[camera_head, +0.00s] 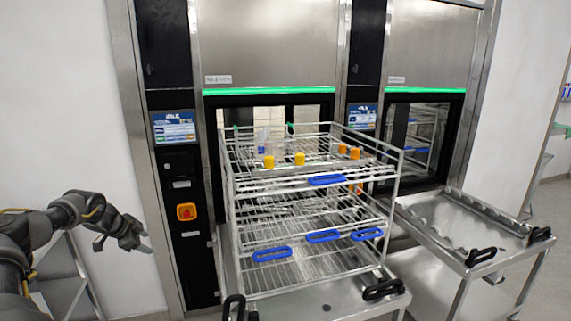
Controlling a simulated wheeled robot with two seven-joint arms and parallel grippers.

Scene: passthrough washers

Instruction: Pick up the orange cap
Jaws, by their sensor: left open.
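Two orange caps stand on the top level of the wire rack (246,218), toward its right side: one orange cap (342,149) and another orange cap (355,153) close beside it. Two yellow caps, a left one (268,161) and a right one (300,159), stand further left on the same level. My left gripper (128,240) is open and empty, well to the left of the rack and lower than the caps. My right gripper is out of view.
The rack stands on a steel cart (330,306) in front of a washer (270,40) with a green light strip. A second cart (450,232) stands at the right. A control column with an orange switch (187,211) stands between my left gripper and the rack.

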